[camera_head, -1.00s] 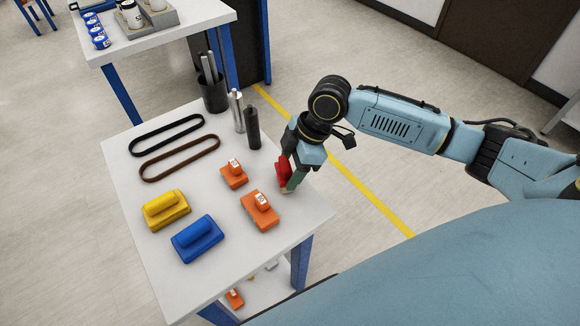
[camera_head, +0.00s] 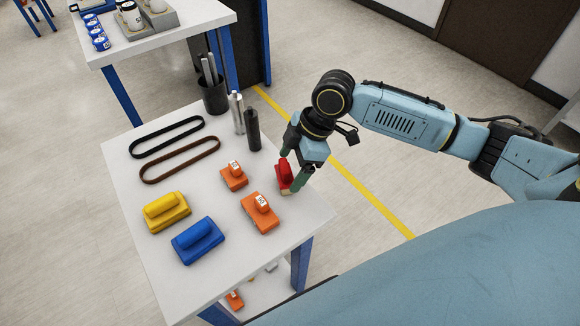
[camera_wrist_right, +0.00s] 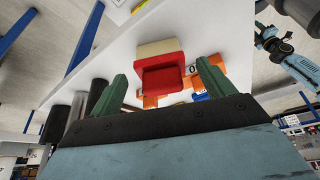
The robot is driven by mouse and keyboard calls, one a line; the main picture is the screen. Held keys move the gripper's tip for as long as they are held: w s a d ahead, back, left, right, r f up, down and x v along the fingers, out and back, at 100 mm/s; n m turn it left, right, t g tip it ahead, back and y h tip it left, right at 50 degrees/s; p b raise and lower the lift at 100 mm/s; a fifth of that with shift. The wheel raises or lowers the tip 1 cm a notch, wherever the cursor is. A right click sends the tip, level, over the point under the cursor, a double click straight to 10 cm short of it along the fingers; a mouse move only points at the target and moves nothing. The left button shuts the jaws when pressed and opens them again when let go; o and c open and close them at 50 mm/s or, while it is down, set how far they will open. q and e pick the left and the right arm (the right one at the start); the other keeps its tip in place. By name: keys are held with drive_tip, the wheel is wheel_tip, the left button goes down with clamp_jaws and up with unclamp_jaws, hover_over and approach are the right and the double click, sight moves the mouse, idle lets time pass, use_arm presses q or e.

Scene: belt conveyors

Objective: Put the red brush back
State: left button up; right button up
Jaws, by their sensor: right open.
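The red brush (camera_head: 283,176) stands on the white table near its right edge, beside the two orange blocks. In the right wrist view the red brush (camera_wrist_right: 160,70) shows its red body and a cream strip, between and beyond the fingertips. My right gripper (camera_head: 293,169) is open around or just above the brush, its green fingers on either side. In the right wrist view the two fingers (camera_wrist_right: 162,82) are spread apart with a gap to the brush on each side. My left gripper is not in view.
The white table (camera_head: 150,245) also holds orange blocks (camera_head: 260,212), a yellow brush (camera_head: 166,211), a blue brush (camera_head: 198,239), two belts (camera_head: 180,160), metal rollers (camera_head: 252,130) and a black cup (camera_head: 214,96). Free room lies along the front edge.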

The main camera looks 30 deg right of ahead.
drive_tip(key=p+v, duration=0.1)
drive_tip(key=v, duration=0.9)
drive_tip(key=shift+r, duration=0.25)
drive_tip(key=shift+d, duration=0.1)
idle(0.9)
